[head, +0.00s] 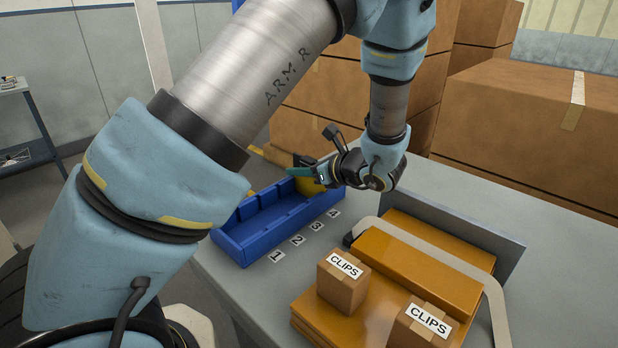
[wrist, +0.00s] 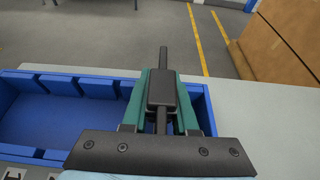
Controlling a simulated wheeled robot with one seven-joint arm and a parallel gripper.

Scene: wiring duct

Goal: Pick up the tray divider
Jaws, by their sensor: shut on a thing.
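The blue tray (head: 232,246) lies along the left edge of the grey table, with several compartments and labels 1 to 4 beside it. It also shows in the wrist view (wrist: 30,128). My gripper (head: 303,171) is over the tray's far end, near label 4, its teal fingers closed. A yellow piece (head: 313,188), seemingly the tray divider, shows just under the fingers. In the wrist view my gripper (wrist: 162,100) is over the tray's right end. Its dark body hides what is between the fingertips, and I cannot tell how far the piece sits in the tray.
Two boxes marked CLIPS, one nearer the tray (head: 341,285) and one to the right (head: 420,325), stand by an orange slab (head: 425,258) with a pale curved bar (head: 440,254) across it. Large cartons (head: 530,130) stand behind.

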